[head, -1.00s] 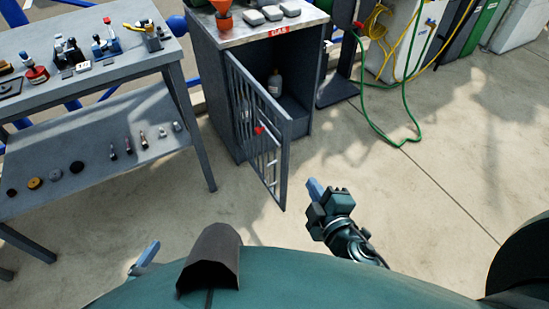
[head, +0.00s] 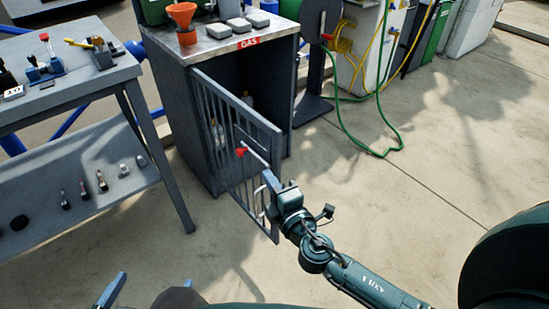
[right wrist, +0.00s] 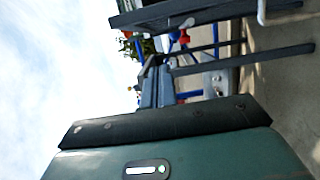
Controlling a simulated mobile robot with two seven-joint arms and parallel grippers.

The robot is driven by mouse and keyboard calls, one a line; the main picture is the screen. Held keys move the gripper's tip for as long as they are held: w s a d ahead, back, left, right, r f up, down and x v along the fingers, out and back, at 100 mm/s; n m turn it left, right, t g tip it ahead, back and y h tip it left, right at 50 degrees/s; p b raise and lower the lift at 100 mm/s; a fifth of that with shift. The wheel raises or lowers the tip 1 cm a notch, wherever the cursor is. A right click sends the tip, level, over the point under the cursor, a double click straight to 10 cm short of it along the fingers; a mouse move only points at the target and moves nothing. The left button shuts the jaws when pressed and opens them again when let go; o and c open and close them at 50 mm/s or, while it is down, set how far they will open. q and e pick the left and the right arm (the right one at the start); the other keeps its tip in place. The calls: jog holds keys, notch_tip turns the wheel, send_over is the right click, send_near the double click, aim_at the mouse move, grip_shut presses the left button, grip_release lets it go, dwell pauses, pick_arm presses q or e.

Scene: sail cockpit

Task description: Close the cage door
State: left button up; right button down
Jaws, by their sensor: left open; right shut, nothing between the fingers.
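The cage door (head: 277,150) is a grey barred panel on the front of the gas cabinet (head: 185,120). It stands open, swung out toward me, with the cabinet's dark inside showing to its right. A red knob (head: 240,152) and a pale handle (head: 262,201) show on the door. My right gripper (head: 268,179) is shut and empty, close to the door's free edge in the head view; I cannot tell whether it touches. The knob also shows in the right wrist view (right wrist: 184,38). My left gripper (head: 111,290) is open at the bottom left, apart from the door.
A grey workbench (head: 90,85) with small tools stands left of the cabinet. An orange funnel (head: 182,18) and several grey blocks sit on the cabinet top. A green hose (head: 345,125) hangs to the right and reaches the floor. The concrete floor (head: 430,150) at right is clear.

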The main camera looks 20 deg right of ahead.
aim_at(276, 160)
jog(key=shift+w+d, duration=0.5)
jog(key=shift+w, duration=0.55)
jog(key=shift+w+d, duration=0.55)
jog(key=shift+w, duration=0.45)
jog(key=shift+w+d, duration=0.5)
jog(key=shift+w, duration=0.55)
jog(key=shift+d, duration=0.1)
